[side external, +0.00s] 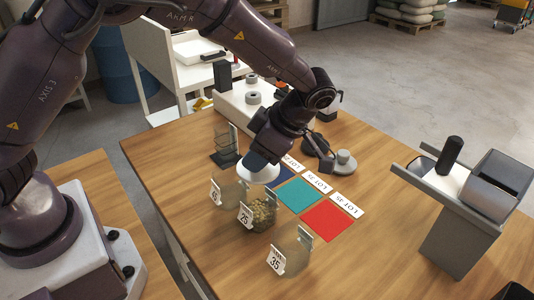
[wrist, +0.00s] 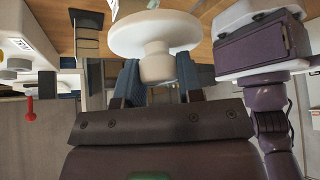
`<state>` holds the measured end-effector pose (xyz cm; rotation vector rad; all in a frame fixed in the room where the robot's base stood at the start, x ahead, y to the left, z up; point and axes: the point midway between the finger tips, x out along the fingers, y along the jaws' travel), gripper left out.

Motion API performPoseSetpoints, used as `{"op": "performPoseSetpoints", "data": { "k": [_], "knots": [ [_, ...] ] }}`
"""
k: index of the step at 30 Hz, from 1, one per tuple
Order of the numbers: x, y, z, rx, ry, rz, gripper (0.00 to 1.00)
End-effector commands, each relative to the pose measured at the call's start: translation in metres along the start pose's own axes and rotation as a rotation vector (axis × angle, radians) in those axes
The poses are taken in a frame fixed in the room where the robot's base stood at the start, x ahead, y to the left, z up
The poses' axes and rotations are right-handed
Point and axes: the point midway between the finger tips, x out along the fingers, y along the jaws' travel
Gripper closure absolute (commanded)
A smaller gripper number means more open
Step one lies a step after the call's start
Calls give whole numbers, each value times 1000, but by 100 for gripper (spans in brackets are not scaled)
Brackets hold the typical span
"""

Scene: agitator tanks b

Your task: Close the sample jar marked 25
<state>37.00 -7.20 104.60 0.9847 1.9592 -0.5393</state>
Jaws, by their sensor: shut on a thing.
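The sample jar marked 25 (side external: 262,217) is clear, filled with greenish-brown grains, and stands on the wooden table between the jars marked 45 (side external: 230,195) and 35 (side external: 290,257). Its top is open. My gripper (side external: 262,158) points down, its blue fingers shut on the knob of a round white lid (side external: 258,174). The lid hangs roughly level, just behind and above jar 25. Its exact height over the jars is unclear. In the wrist view the lid (wrist: 155,32) shows with its knob between the fingers (wrist: 157,65); the jars are not clearly visible there.
Blue, teal (side external: 297,193) and red (side external: 327,222) mats with LOT cards lie right of the jars. A grey round knobbed piece (side external: 344,160) stands behind them. A dark rack (side external: 225,150) stands at left and a grey machine (side external: 455,215) at right.

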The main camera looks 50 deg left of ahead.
Motion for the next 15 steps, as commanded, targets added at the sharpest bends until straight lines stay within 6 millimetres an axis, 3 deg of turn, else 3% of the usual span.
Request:
{"op": "performPoseSetpoints", "data": {
  "k": [15],
  "knots": [
    [5,0,4,8,7,3,89]
  ]
}}
